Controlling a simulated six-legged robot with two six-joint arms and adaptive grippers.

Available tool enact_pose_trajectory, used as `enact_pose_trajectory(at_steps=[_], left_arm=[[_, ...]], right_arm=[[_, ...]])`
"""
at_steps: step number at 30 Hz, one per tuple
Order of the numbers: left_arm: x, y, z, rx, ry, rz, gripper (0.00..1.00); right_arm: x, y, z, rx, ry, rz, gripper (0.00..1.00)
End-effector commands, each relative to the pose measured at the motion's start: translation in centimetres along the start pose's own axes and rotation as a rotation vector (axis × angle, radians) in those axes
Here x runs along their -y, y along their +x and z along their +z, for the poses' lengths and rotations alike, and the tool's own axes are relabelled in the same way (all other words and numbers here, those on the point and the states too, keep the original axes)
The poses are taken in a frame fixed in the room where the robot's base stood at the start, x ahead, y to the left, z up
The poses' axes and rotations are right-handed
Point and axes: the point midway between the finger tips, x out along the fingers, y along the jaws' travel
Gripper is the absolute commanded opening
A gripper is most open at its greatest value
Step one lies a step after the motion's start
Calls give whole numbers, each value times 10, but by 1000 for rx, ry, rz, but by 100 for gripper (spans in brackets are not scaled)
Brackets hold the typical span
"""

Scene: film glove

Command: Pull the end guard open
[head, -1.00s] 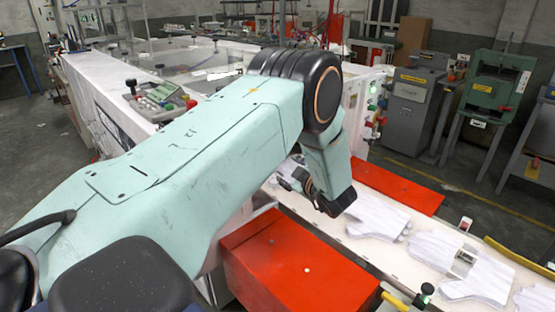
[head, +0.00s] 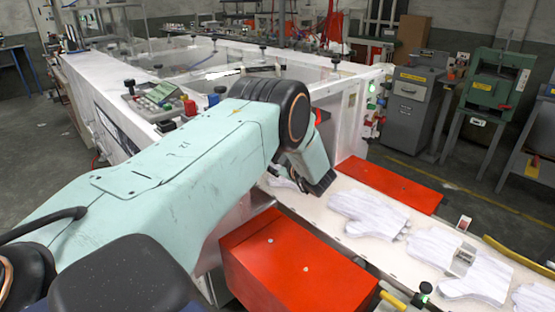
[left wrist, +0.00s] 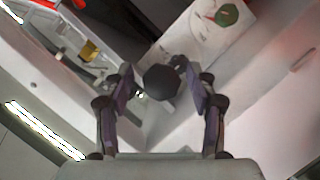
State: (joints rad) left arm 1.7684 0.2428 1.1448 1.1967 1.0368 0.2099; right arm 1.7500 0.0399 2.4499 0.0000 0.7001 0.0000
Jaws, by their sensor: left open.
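In the left wrist view, a dark, round, faceted knob (left wrist: 161,83) shows between the two fingers of my left gripper (left wrist: 163,92). The fingers are open, one on each side of the knob; I cannot tell whether either touches it. Pale panels (left wrist: 255,100) lie behind the knob, and I cannot make out which of them is the end guard. In the head view, my left gripper (head: 321,186) is at the near end of the white machine (head: 348,112), above the belt. My right gripper is not in view.
White gloves (head: 370,212) lie on the pale belt (head: 345,187). Red covers (head: 392,184) (head: 290,268) flank it. A control box (head: 155,97) stands on the machine's left side. Grey and green machines (head: 497,85) stand at the right. Floor is clear between.

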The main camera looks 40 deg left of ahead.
Motion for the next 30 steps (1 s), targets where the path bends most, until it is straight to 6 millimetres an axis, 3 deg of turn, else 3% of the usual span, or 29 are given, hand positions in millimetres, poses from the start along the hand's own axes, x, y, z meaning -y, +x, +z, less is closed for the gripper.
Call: enact_pose_trajectory(at_steps=[3, 23, 30], left_arm=[[0, 0, 0, 0, 0, -1, 56], [0, 0, 0, 0, 0, 0, 0], [0, 0, 0, 0, 0, 0, 0]], right_arm=[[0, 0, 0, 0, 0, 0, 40], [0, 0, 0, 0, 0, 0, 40], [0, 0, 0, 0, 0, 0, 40]])
